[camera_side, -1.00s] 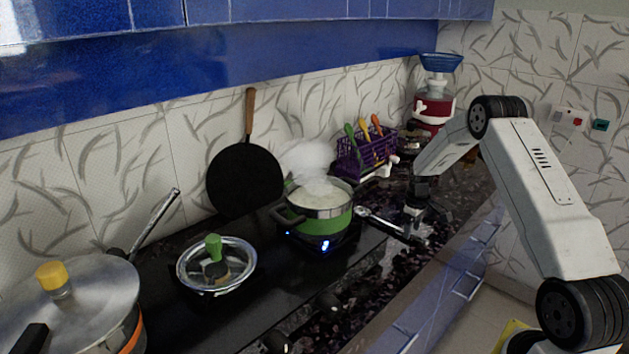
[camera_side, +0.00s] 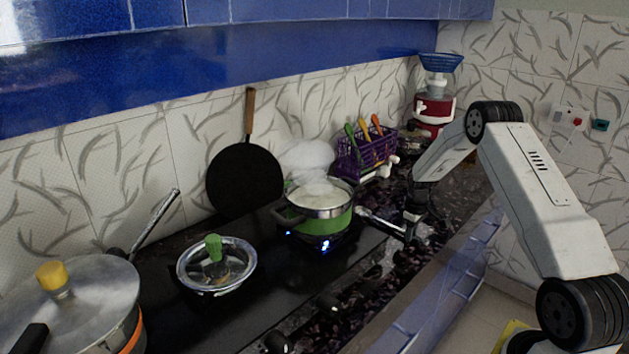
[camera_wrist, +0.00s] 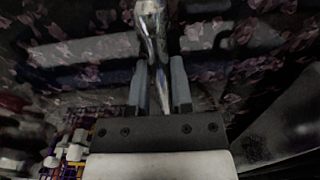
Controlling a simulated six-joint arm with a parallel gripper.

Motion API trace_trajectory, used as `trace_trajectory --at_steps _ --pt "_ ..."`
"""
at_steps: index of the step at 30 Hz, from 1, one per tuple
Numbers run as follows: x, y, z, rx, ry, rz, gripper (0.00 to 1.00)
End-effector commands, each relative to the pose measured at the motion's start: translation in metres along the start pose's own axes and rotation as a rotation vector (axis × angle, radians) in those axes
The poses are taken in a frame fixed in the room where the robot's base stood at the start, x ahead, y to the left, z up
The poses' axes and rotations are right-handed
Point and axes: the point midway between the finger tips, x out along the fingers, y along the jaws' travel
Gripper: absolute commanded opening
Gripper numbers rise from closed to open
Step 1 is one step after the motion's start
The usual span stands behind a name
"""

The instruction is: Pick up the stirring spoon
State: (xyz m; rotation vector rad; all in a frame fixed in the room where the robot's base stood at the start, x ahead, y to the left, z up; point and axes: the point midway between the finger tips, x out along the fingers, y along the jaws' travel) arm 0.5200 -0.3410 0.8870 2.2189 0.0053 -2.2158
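The stirring spoon (camera_side: 382,221) is a slim, shiny metal spoon to the right of the green pot, over the dark counter. My gripper (camera_side: 411,234) is at its right end, pointing down. In the wrist view the spoon (camera_wrist: 154,35) runs up from between the two grey fingers. I cannot tell whether the spoon is clear of the counter.
A steaming green pot (camera_side: 322,222) sits on a lit burner left of the spoon. A purple basket (camera_side: 366,158) of utensils stands behind. A glass-lidded pan (camera_side: 217,277) and a large lidded pot (camera_side: 80,305) are further left. A black pan (camera_side: 245,178) leans on the wall.

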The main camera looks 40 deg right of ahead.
Motion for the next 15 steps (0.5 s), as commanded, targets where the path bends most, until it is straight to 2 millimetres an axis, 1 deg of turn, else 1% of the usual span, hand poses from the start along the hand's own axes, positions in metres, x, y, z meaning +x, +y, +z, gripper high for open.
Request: trace_trajectory --at_steps 11,15 --pt "-0.0005 0.0001 -0.0001 0.000 0.000 0.000 0.00" --pt "-0.0037 0.0002 -0.0002 0.000 0.000 0.000 0.00"
